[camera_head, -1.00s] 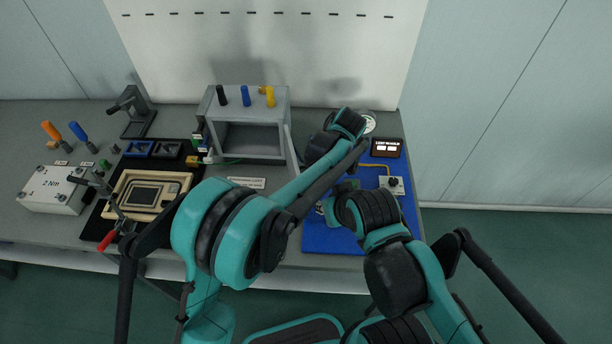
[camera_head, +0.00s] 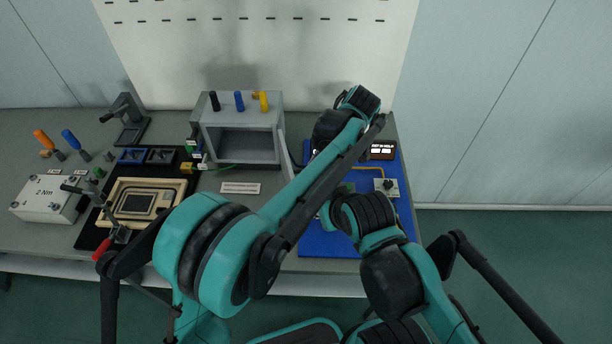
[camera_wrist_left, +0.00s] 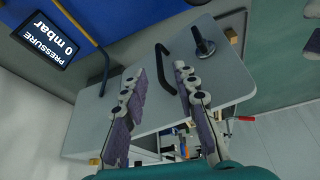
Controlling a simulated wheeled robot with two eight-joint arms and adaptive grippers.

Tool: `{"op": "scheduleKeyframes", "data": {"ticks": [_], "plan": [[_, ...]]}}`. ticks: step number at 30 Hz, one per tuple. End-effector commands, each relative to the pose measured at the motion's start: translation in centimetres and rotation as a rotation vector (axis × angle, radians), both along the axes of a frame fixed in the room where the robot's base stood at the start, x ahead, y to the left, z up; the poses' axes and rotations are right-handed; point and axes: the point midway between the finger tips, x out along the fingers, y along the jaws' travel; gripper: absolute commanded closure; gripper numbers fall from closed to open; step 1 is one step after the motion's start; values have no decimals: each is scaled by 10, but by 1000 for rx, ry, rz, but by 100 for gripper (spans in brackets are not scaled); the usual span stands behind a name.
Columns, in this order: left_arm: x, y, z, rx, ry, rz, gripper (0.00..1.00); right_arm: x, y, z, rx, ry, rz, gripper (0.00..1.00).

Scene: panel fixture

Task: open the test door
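The test box (camera_head: 205,137) is a grey housing with its front opening showing in the head view. Its door (camera_head: 284,148) stands swung out at the right side, seen nearly edge-on. In the left wrist view the door (camera_wrist_left: 98,125) is a pale grey panel with a bent black handle (camera_wrist_left: 160,60) and a dark knob (camera_wrist_left: 203,42). My left gripper (camera_wrist_left: 160,70) is open, its fingers apart in front of the panel near the handle; I cannot tell whether they touch it. My forearm hides this gripper in the head view. My right gripper is hidden too.
Black, blue and yellow pegs (camera_head: 239,101) stand on the box. A blue mat (camera_head: 325,245) with tubing and a small display (camera_head: 383,150) lies to the right. The pressure screen (camera_wrist_left: 42,42) reads 0 mbar. A clamp fixture (camera_head: 125,200) and a white block (camera_head: 45,199) occupy the left.

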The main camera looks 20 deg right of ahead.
Motion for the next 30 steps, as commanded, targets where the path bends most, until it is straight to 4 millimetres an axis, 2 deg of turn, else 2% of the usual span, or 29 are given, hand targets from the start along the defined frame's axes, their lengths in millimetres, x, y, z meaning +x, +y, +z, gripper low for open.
{"op": "scheduleKeyframes", "data": {"ticks": [3,9,24,27,30], "plan": [[-5,-7,20,0,0,-1,71,0,0,0,0,0,0,72],[-8,-13,36,0,0,-1,71,0,0,0,0,0,0,72],[-8,-14,38,-1,1,-1,71,0,0,0,0,0,0,72],[-7,-7,40,-4,4,-9,71,0,0,0,0,0,0,72],[-2,15,49,-20,19,-48,71,0,0,0,0,0,0,72]]}}
